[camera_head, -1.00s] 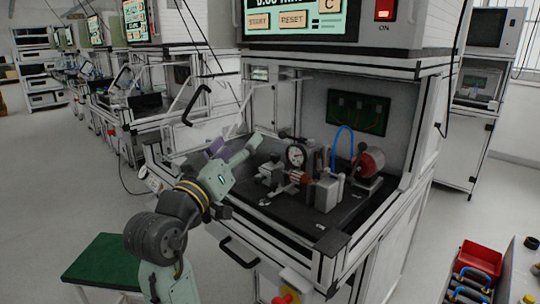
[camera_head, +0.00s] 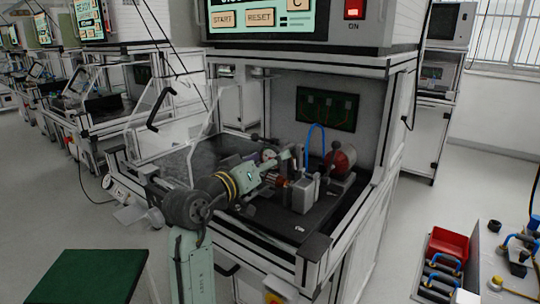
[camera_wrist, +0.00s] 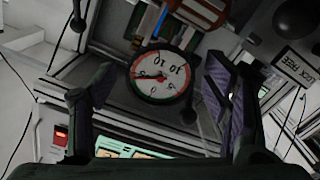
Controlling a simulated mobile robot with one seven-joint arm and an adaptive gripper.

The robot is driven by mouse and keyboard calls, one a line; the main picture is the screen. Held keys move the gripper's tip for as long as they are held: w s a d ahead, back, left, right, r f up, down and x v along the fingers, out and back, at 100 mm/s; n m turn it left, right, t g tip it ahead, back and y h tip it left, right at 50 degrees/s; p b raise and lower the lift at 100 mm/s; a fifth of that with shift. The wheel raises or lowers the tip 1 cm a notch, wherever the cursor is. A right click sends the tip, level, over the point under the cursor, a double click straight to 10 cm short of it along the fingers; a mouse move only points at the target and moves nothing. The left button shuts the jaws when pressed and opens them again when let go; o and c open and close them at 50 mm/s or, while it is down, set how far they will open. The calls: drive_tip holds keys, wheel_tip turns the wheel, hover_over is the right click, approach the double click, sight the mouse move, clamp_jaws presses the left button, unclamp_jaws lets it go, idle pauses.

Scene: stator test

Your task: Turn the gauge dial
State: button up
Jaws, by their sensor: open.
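The gauge dial (camera_wrist: 158,76) shows in the wrist view as a round white face with a black rim, dark numbers and a red needle. It appears turned over in this view. My gripper (camera_wrist: 158,88) is open, with one finger on each side of the dial in the picture. I cannot tell how far the fingertips are from the dial, and nothing shows between them in grip.
A red-ended motor (camera_head: 340,160), a blue hose (camera_head: 316,131) and a grey block (camera_head: 302,195) stand close by on the black bench plate (camera_head: 285,224). A "LOCK FREE" label (camera_wrist: 294,64) and a dark ball knob (camera_wrist: 268,18) show at the right in the wrist view.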

drive_tip(key=shift+w+d, duration=0.3)
drive_tip(key=shift+w, duration=0.1)
drive_tip(key=c, duration=1.2)
